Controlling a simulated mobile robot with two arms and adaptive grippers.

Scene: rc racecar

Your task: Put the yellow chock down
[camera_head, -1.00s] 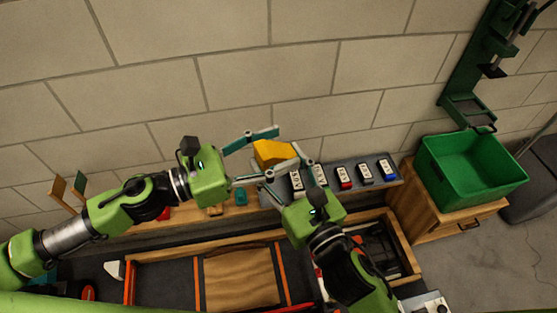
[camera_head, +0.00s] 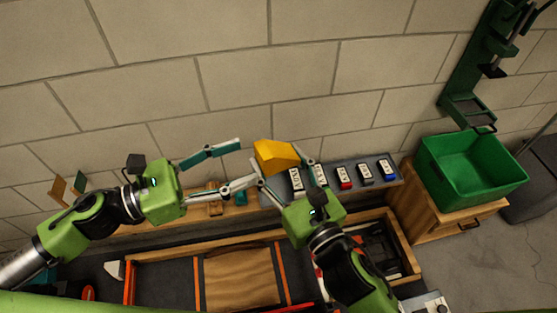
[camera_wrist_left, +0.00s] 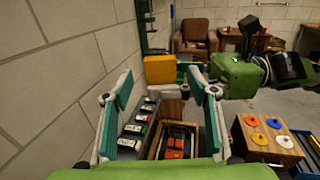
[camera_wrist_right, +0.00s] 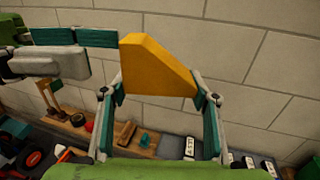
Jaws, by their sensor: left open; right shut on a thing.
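The yellow chock (camera_head: 277,155) is a wedge-shaped block held up in the air in front of the wall. My right gripper (camera_wrist_right: 158,92) is shut on it from below, and the chock's sloped side shows above the fingers in the right wrist view (camera_wrist_right: 155,68). My left gripper (camera_head: 246,161) is open and empty, just left of the chock. In the left wrist view the chock (camera_wrist_left: 160,69) shows ahead, beyond the spread left fingers.
A green bin (camera_head: 470,172) stands on a wooden cabinet at the right. An open wooden case (camera_head: 405,245) lies at the front of the bench. The block wall is close behind.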

